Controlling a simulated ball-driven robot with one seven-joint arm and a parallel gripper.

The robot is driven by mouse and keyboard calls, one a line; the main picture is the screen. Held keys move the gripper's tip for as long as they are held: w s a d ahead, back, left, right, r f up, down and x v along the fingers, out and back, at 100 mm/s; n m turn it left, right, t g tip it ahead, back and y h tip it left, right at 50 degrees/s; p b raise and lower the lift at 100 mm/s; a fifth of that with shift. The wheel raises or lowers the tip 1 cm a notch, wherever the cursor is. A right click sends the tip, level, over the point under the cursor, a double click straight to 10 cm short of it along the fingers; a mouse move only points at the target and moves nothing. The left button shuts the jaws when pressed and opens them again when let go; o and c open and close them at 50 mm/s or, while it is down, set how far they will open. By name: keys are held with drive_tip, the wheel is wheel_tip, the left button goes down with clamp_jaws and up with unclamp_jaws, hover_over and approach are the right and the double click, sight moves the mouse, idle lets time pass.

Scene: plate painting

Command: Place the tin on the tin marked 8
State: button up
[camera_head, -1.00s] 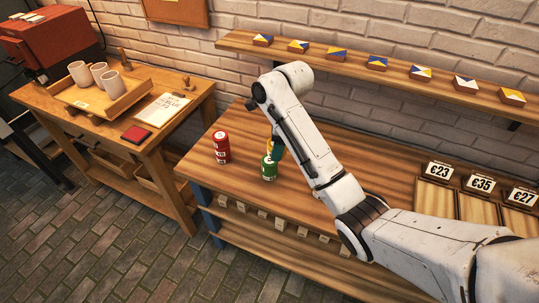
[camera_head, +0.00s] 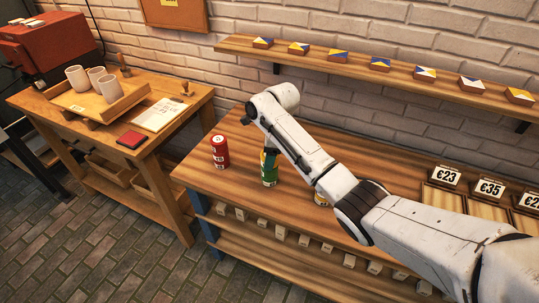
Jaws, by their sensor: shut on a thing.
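A red tin stack (camera_head: 220,152) stands upright near the left end of the long wooden bench (camera_head: 203,181). It looks like one tin on another; its number is too small to read. A green tin (camera_head: 270,178) is to its right. My gripper (camera_head: 269,160) points down over the green tin and is shut on it; the dark fingers hide its top. Whether the tin touches the bench is hard to tell. A yellow tin (camera_head: 321,199) shows partly below my forearm, mostly hidden. I cannot read an 8 on any tin.
Price cards (camera_head: 444,176) and trays stand at the bench's right. A wall shelf (camera_head: 340,63) holds several painted blocks. A side table (camera_head: 190,105) at left carries a tray of cups (camera_head: 75,78) and a notebook (camera_head: 160,113). Bench space around the red stack is clear.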

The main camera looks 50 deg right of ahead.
drive_tip(key=shift+f, duration=0.2)
drive_tip(key=o, duration=1.1)
drive_tip(key=shift+o, duration=0.2)
